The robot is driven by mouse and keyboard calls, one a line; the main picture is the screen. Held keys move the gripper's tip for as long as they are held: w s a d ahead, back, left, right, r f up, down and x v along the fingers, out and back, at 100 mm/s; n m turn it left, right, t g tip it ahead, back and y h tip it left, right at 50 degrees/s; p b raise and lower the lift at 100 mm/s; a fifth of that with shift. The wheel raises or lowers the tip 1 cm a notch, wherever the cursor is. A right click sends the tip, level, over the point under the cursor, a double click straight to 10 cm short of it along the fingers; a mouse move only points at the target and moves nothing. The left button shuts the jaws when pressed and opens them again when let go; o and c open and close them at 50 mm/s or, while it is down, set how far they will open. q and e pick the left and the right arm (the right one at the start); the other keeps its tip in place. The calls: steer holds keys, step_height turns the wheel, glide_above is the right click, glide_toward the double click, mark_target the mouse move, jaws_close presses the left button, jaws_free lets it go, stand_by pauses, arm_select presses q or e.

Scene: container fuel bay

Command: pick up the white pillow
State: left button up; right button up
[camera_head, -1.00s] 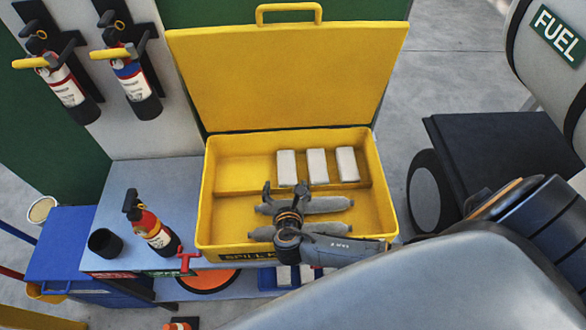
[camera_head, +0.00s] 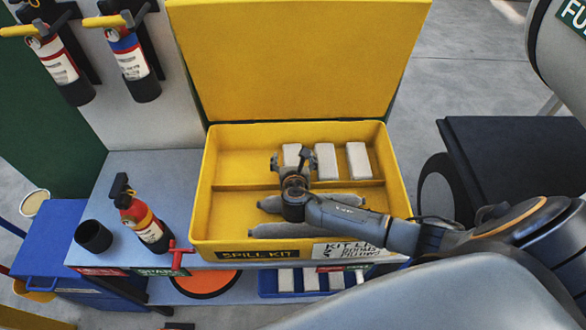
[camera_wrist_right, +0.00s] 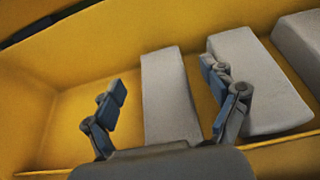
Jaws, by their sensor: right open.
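Three white pillows lie side by side in the back compartment of the open yellow spill kit box (camera_head: 230,170): a left one (camera_head: 291,152), a middle one (camera_head: 327,163) and a right one (camera_head: 358,161). My right gripper (camera_head: 292,163) is open above the left pillow and hides part of it. In the right wrist view, the left pillow (camera_wrist_right: 170,95) shows between the spread fingers of that gripper (camera_wrist_right: 168,108). The right finger overlaps the middle pillow (camera_wrist_right: 255,85). I cannot tell whether it touches. My left gripper is not in view.
Grey booms (camera_head: 290,229) lie in the front compartment under my right arm. The yellow lid (camera_head: 295,60) stands open behind the box. A fire extinguisher (camera_head: 144,220) and a black cup (camera_head: 93,236) stand left of the box. A blue tray (camera_head: 267,283) sits on the lower shelf.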

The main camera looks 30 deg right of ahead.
steer(key=shift+f+b+x, duration=0.25)
steer(key=shift+b+x, duration=0.4)
steer(key=shift+x, duration=0.55)
steer(key=shift+w, duration=0.15)
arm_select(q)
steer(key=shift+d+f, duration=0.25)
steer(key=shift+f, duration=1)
arm_select(e)
steer(key=shift+r, duration=0.1)
steer(key=c, duration=1.2)
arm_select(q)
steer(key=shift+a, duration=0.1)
arm_select(e)
steer(key=shift+r, duration=0.15)
